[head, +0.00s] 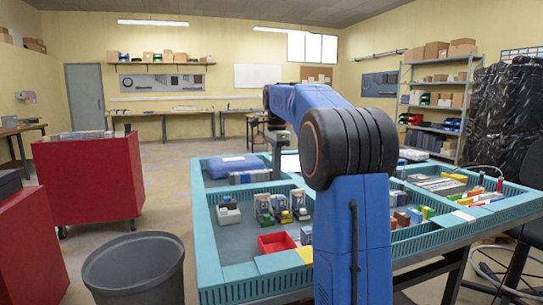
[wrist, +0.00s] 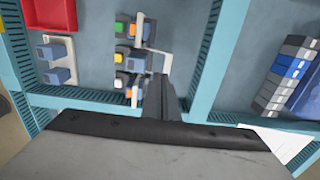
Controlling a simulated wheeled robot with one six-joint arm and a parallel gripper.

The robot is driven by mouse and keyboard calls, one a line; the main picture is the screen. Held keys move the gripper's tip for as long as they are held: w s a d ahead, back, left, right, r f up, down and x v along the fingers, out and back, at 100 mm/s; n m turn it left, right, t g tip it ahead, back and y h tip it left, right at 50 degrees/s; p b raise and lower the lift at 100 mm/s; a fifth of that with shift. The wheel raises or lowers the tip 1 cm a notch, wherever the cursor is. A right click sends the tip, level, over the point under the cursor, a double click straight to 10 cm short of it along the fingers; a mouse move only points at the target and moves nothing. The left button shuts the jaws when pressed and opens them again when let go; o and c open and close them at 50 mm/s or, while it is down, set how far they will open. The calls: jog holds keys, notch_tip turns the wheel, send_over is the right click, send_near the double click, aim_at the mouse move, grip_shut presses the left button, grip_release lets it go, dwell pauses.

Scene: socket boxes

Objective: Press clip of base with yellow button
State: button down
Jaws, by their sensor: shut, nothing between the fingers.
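Three grey socket bases with blue and orange parts stand in a row in a teal tray compartment. The base with the yellow button (wrist: 120,56) is the middle one; it also shows in the head view (head: 285,216). The base with the green button (wrist: 120,28) is on one side of it and the base with the white button (wrist: 118,84) on the other. My gripper (wrist: 161,80) is shut and empty, to the right of the row in the wrist view. In the head view my gripper (head: 277,174) points down beyond the bases. The clip is too small to make out.
A white base with blue blocks (wrist: 58,60) and a red bin (wrist: 50,12) share the compartment. Teal dividers (wrist: 208,45) border it. Grey and blue blocks (wrist: 285,75) lie in the neighbouring compartment. A blue case (head: 233,165) is at the back left.

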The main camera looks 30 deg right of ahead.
jog(key=w+d+r, duration=0.1)
jog(key=w+r, duration=0.3)
jog(key=r, duration=0.1)
jog(key=shift+w+r, duration=0.15)
